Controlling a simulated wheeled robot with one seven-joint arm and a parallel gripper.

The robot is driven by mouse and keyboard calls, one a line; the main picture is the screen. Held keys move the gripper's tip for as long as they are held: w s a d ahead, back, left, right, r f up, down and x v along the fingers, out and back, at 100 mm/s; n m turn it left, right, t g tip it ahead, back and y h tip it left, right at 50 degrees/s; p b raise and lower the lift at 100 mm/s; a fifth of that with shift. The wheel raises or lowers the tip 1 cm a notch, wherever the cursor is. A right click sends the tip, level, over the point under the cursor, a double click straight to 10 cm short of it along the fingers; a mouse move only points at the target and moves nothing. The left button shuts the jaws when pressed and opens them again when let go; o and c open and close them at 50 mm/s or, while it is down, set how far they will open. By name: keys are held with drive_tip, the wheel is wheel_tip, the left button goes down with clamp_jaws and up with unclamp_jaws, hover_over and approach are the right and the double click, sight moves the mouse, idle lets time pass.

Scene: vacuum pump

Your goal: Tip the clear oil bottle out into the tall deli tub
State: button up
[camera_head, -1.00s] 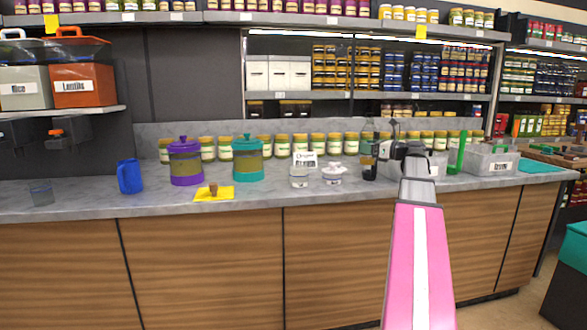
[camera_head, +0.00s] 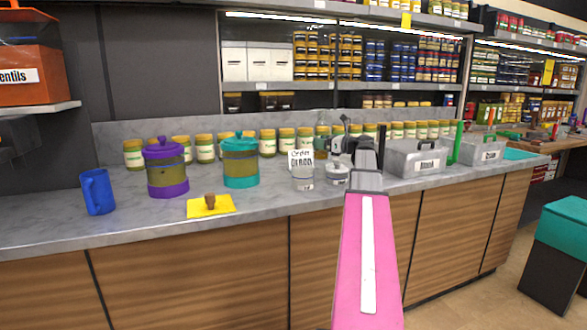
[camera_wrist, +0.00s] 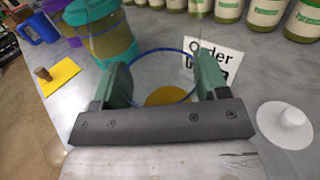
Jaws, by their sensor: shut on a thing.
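My gripper (camera_wrist: 158,88) has green-tipped fingers shut on a clear vessel, which I take to be the oil bottle (camera_head: 322,122). In the head view its pale upper part shows beside the gripper, above the counter and roughly upright. In the wrist view a clear round shape with a blue rim and yellow oil (camera_wrist: 168,96) shows between the fingers; I cannot tell if the rim belongs to the bottle or a tub behind it. A clear tub (camera_head: 303,181), likely the tall deli tub, stands on the counter just left of and below the gripper, before an order card (camera_head: 301,159).
Several jars (camera_head: 205,148) line the back. A grey bin (camera_head: 412,168) stands right.

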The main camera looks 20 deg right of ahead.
drive_tip(key=shift+n, duration=0.3)
drive_tip(key=shift+w+d+r+n, duration=0.15)
drive_tip(key=shift+d+r+n, duration=0.05)
drive_tip(key=shift+n, duration=0.4)
drive_tip(key=shift+d+f+n+g+h, duration=0.15)
drive_tip(key=shift+f+n+g+h, duration=0.35)
drive_tip(key=shift+n, duration=0.6)
drive_tip(key=shift+w+f+n+h, duration=0.15)
drive_tip(key=shift+n+h, duration=0.25)
drive_tip(key=shift+n, duration=1)
drive_tip(key=shift+w+d+r+n, duration=0.1)
drive_tip(key=shift+d+r+n, duration=0.25)
drive_tip(key=shift+r+n, duration=0.25)
drive_tip(key=shift+w+d+f+n+h, duration=0.25)
drive_tip(key=shift+d+n+h, duration=0.1)
drive_tip(key=shift+n+h, duration=0.2)
drive_tip(key=shift+w+d+f+n+h+p, duration=0.15)
drive_tip(key=shift+d+f+n+h+p, duration=0.2)
drive_tip(key=shift+n, duration=0.6)
drive_tip(key=shift+w+d+n+t, duration=0.1)
drive_tip(key=shift+d+n+t, duration=0.2)
drive_tip(key=shift+n, duration=0.3)
drive_tip(key=shift+s+a+r+n+h, duration=0.2)
drive_tip(key=shift+a+n+h, duration=0.25)
drive_tip(key=shift+n, duration=0.25)
